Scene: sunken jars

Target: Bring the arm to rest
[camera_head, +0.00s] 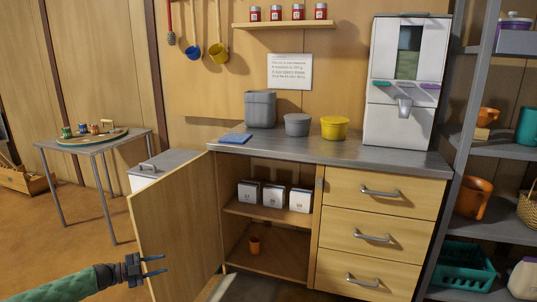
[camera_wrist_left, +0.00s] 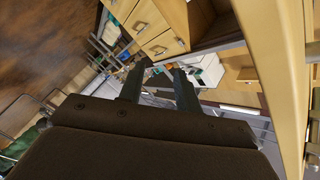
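My left arm (camera_head: 62,287), in a green sleeve, enters the head view at the bottom left. My left gripper (camera_head: 160,265) is at its end, with two thin blue fingers apart and nothing between them. It appears in front of the lower part of the open cabinet door (camera_head: 180,230); I cannot tell how close it is. In the left wrist view both dark fingers of the gripper (camera_wrist_left: 161,75) stand apart with an empty gap. My right gripper is not in view.
The counter (camera_head: 290,149) carries bins and a dispenser (camera_head: 406,85). A shelf rack (camera_head: 455,170) stands right.

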